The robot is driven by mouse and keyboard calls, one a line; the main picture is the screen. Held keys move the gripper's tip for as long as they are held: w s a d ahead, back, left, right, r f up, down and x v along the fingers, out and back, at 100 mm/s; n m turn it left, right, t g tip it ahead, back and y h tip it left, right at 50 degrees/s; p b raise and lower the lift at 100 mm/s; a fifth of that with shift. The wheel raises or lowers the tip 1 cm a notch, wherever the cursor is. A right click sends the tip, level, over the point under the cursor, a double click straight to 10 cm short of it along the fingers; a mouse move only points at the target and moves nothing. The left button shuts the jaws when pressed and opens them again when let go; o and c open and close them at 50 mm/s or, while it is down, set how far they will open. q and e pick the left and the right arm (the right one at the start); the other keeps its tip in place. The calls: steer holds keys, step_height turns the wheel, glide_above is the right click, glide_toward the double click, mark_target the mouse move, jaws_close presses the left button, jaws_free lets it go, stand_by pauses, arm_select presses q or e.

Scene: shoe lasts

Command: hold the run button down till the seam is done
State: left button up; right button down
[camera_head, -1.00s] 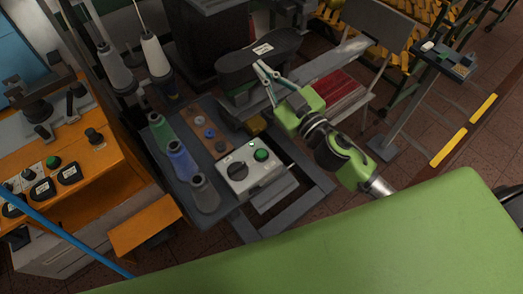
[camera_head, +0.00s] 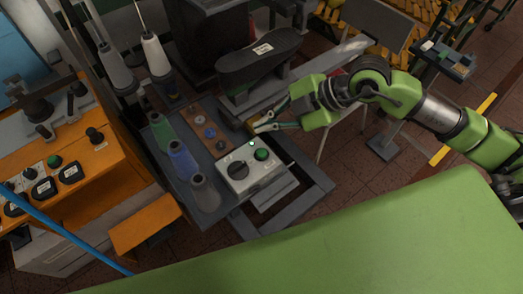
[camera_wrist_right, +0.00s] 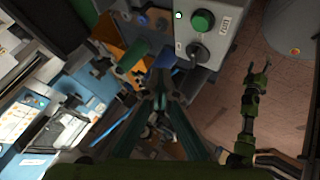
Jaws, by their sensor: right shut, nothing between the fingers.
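The run button is most likely the green button (camera_head: 261,155) on the pale control box (camera_head: 235,186). It also shows in the right wrist view (camera_wrist_right: 203,20), beside a small bright lamp (camera_wrist_right: 179,15) and a black knob (camera_wrist_right: 199,51). My right gripper (camera_head: 256,127) is shut and empty, just behind the box, with its tips apart from the green button. Its fingers (camera_wrist_right: 160,97) show in the right wrist view. My left gripper (camera_wrist_right: 258,70) shows only in that view, with its fingers spread, away from the box.
Green, blue and grey thread cones (camera_head: 182,158) stand left of the box. A dark shoe-shaped form (camera_head: 259,57) is behind it. An orange machine (camera_head: 90,160) stands at the left. A green surface (camera_head: 330,240) fills the front.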

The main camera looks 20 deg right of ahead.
steer(key=b, duration=0.6)
glide_above(264, 153)
step_height(264, 153, down, 7)
steer(key=shift+f, duration=0.2)
steer(key=shift+f+b, duration=0.55)
steer(key=shift+f, duration=0.2)
stand_by(0.5)
steer(key=shift+f, duration=0.35)
